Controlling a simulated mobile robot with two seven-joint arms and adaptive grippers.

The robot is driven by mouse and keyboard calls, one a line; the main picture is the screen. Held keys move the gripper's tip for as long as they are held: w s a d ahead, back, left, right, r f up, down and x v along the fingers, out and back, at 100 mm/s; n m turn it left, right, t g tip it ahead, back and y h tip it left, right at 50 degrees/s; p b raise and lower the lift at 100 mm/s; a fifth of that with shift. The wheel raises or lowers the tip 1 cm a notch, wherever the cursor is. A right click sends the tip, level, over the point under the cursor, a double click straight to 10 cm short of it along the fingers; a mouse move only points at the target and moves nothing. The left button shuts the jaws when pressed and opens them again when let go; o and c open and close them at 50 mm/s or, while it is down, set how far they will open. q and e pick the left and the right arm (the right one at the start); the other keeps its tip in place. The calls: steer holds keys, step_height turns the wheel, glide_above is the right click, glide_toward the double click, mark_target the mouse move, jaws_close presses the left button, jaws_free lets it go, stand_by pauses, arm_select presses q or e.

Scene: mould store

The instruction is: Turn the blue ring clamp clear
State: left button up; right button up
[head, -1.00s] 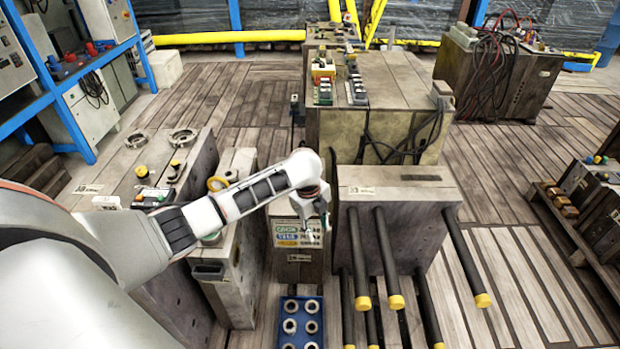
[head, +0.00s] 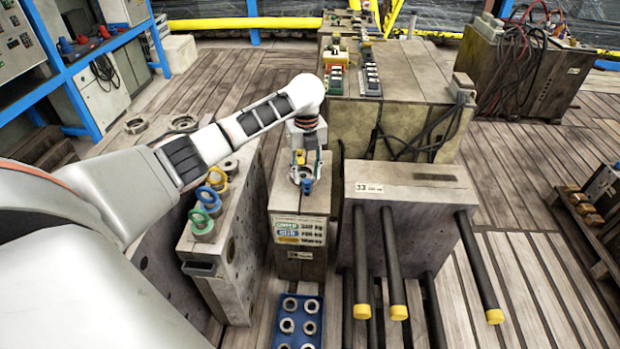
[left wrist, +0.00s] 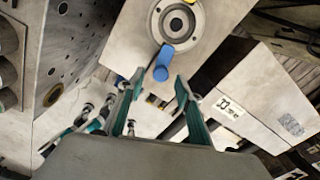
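The blue ring clamp (left wrist: 164,62) is a blue tab at the edge of a round metal ring (left wrist: 176,24) on top of a grey mould block, near the middle of the left wrist view. In the head view the blue clamp (head: 307,186) shows just below my left gripper (head: 305,168). In the left wrist view my left gripper (left wrist: 160,82) is open, its two teal-sided fingers apart with the blue tab just beyond the tips. I cannot tell whether they touch it. A yellow clamp (head: 300,157) sits on the ring's far side. My right gripper is not in view.
The mould block (head: 299,201) stands between a left block with blue, green and yellow lifting rings (head: 207,195) and a right block (head: 405,183) with long black yellow-tipped bars. A blue tray of rings (head: 299,322) lies in front.

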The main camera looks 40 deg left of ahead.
arm_select(q)
step_height(320, 180, down, 2)
steer(key=shift+f, duration=0.2)
steer(key=shift+r, duration=0.2)
jaws_close()
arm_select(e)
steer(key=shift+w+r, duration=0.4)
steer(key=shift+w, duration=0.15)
